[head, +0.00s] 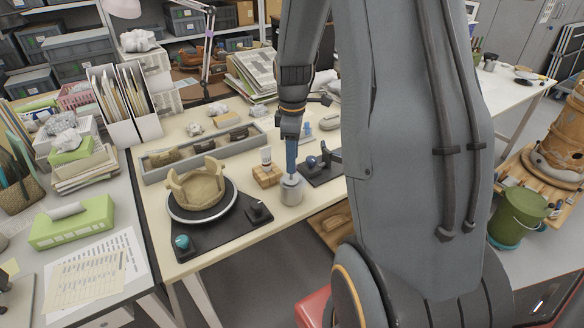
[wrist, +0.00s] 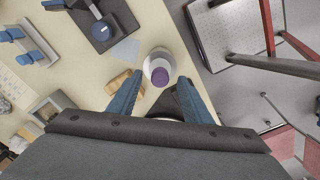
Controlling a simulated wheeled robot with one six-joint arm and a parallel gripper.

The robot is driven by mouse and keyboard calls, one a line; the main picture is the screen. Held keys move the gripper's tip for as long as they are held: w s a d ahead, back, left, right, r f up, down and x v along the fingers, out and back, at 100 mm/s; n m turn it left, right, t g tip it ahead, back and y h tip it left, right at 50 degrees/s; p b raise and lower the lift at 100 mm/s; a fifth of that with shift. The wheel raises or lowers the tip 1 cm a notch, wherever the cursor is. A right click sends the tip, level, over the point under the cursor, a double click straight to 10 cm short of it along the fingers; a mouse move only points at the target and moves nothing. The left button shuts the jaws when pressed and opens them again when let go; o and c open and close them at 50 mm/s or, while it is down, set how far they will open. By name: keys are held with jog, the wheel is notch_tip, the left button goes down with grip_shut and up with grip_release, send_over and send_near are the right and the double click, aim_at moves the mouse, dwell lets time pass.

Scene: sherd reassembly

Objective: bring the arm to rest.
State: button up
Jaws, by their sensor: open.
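My gripper (head: 291,166) hangs pointing down over the front part of the cream table (head: 237,232). Its blue fingers are apart in the wrist view (wrist: 160,77), with nothing held between them. A grey-white cylindrical jar (head: 291,190) stands at the fingertips; in the wrist view the jar (wrist: 150,68) shows a purple top between and beyond the fingers. I cannot tell whether the fingers touch it. My arm's large grey link hides the table's right part in the head view.
A partly built tan pot (head: 202,183) sits on a round turntable (head: 180,216) at left. A wooden block with a brush (head: 266,175) stands beside the jar. A long grey tray (head: 155,173) with sherds lies behind. A dark stand (head: 318,176) is right of the jar.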

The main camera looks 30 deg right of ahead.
jog(key=shift+r, duration=1.45)
jog(key=s+a+r+m+t, duration=0.1)
jog(key=s+a+m, duration=0.9)
jog(key=s+a, duration=0.5)
jog(key=shift+a+r+m, duration=0.2)
jog(key=shift+r+m, duration=0.1)
jog(key=shift+r, duration=0.05)
